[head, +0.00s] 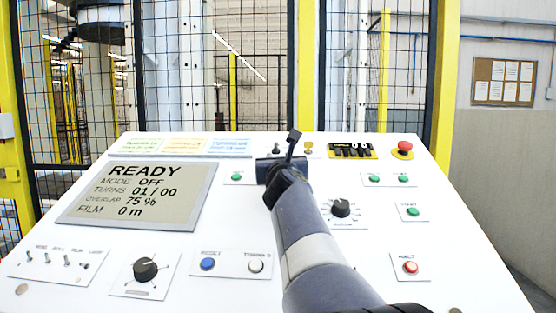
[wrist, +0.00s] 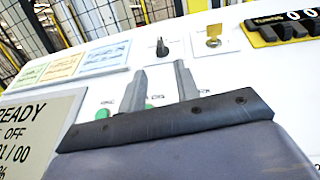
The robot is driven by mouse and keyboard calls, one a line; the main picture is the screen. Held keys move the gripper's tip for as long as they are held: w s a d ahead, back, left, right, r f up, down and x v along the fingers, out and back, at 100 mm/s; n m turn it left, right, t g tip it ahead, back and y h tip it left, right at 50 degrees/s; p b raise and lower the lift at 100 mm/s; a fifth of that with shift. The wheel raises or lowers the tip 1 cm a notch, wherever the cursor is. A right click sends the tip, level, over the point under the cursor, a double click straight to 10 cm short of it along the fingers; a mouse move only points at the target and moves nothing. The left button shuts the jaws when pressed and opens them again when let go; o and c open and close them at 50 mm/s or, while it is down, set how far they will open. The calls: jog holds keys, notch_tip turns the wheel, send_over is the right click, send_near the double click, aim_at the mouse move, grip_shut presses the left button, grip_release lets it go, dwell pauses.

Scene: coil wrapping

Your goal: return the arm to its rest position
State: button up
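My gripper (head: 286,146) reaches over the middle of the white control panel (head: 200,225), near its back edge. In the wrist view my gripper (wrist: 160,68) has its two grey fingers apart, with nothing held between them. The fingers are over the panel, near a green button (wrist: 104,114) and in front of a black selector switch (wrist: 162,47) and a yellow key switch (wrist: 213,37). I cannot tell how high above the panel they are. My forearm hides part of the panel's middle.
The display (head: 137,195) reads READY, MODE OFF, TURNS 01/00. A red mushroom button (head: 403,149) and yellow-framed thumbwheels (head: 353,152) stand at the back right. Knobs (head: 145,270), toggles and buttons cover the panel. A mesh fence (head: 210,85) rises behind it.

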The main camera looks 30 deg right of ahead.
aim_at(276, 148)
jog(key=shift+s+a, duration=0.25)
jog(key=shift+s, duration=0.1)
jog(key=p+x, duration=0.3)
jog(key=x, duration=0.8)
jog(key=shift+s, duration=0.1)
dwell(0.4)
